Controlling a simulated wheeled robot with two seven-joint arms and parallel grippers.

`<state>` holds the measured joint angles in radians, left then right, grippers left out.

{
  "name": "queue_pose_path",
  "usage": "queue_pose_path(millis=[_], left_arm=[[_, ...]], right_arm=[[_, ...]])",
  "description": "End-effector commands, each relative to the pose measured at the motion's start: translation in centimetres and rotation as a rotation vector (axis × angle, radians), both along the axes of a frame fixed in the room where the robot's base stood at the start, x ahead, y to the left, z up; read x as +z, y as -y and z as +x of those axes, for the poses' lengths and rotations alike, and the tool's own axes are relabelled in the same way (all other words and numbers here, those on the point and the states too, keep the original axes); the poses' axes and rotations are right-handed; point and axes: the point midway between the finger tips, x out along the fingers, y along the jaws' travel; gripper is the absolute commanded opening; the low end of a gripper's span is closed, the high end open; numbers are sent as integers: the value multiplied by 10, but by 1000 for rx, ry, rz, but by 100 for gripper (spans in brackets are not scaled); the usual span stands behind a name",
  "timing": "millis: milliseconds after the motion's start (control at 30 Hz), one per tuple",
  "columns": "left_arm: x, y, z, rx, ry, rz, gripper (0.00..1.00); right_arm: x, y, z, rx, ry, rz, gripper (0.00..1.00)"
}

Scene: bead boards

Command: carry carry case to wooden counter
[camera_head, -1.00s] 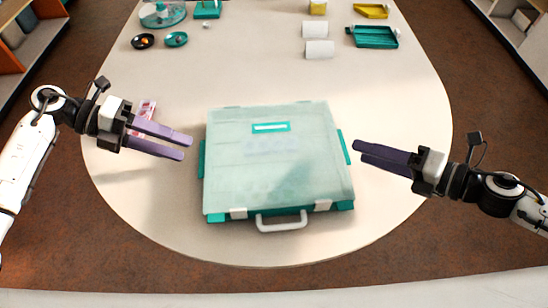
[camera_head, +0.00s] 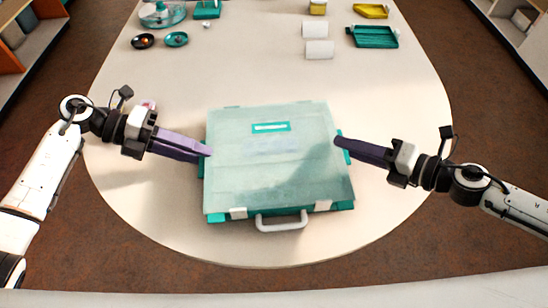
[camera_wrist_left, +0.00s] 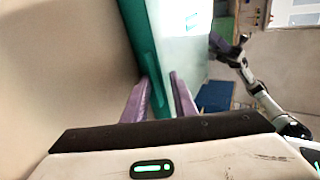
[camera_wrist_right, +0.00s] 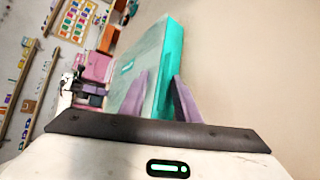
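The carry case (camera_head: 275,170) lies flat on the table, a flat teal box with a pale see-through lid, two white latches and a white handle (camera_head: 282,222) facing me. Teal grips stick out of its left and right sides. My left gripper (camera_head: 207,151) is at the case's left side. In the left wrist view its fingers (camera_wrist_left: 160,88) stand apart on either side of the case's edge (camera_wrist_left: 137,35). My right gripper (camera_head: 340,141) is at the right side, and in the right wrist view its fingers (camera_wrist_right: 160,90) also stand apart around the edge (camera_wrist_right: 170,55). Contact cannot be made out.
Shelves stand at both sides.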

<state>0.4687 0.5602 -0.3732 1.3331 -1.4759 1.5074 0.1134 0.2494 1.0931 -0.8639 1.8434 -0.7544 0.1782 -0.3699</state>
Motion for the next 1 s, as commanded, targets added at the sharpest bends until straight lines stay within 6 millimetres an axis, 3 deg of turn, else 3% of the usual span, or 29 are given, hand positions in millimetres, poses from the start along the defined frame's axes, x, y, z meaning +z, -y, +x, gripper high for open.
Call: queue_pose_path(millis=[33, 133, 633, 1000], left_arm=[[0, 0, 0, 0, 0, -1, 13], [0, 0, 0, -1, 1, -1, 0], [7, 1, 1, -3, 6, -4, 0], [36, 1, 1, -2, 5, -4, 0]], right_arm=[[-1, 1, 0, -1, -1, -2, 16], [-1, 1, 0, -1, -3, -2, 0], [2, 0, -1, 3, 0, -4, 0], [34, -1, -1, 8, 3, -3, 0]])
